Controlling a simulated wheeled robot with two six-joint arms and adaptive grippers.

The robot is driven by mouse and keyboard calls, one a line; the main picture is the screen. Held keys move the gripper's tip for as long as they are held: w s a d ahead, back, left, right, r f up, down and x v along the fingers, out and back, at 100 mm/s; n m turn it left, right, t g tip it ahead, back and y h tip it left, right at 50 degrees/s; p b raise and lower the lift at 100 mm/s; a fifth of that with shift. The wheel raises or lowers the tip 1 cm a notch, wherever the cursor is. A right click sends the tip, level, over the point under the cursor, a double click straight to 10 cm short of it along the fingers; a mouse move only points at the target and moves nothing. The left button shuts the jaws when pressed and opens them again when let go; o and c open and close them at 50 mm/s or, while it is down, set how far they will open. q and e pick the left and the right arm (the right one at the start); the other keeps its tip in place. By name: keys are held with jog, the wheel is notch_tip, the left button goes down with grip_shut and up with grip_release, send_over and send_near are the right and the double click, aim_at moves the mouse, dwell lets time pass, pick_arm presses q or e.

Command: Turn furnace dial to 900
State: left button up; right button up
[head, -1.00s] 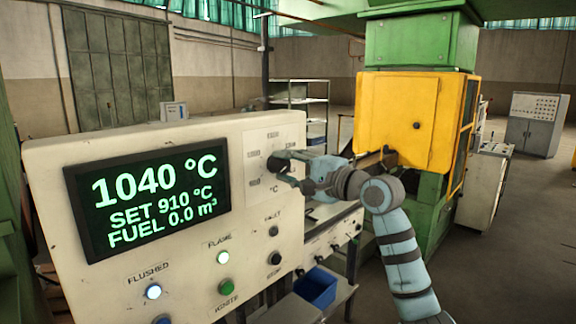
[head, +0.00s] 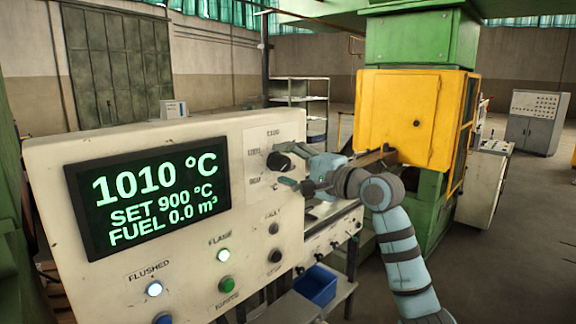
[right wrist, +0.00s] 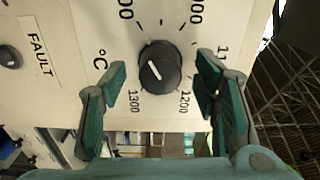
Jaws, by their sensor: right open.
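The furnace dial (head: 279,161) is a black round knob on the pale panel. In the right wrist view, the dial (right wrist: 160,67) has a white mark that points to the upper left, towards a number ending in 00 that is cut off by the frame. The display (head: 147,197) reads 1010 °C, SET 900 °C, FUEL 0.0 m³. My right gripper (head: 293,172) is in front of the dial. In the right wrist view its fingers (right wrist: 161,80) are open, one on each side of the knob, with gaps between. My left gripper is not in view.
Lit white FLUSHED (head: 154,289) and FLAME (head: 224,255) lamps and a green button (head: 226,285) sit below the display. A yellow furnace door (head: 397,118) stands behind my right arm. A blue bin (head: 315,287) sits low beside the panel.

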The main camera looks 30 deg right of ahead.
jog(key=shift+s+d, duration=0.1)
jog(key=shift+s, duration=0.05)
jog(key=v, duration=1.1)
jog(key=shift+s, duration=0.3)
jog(key=shift+d, duration=0.1)
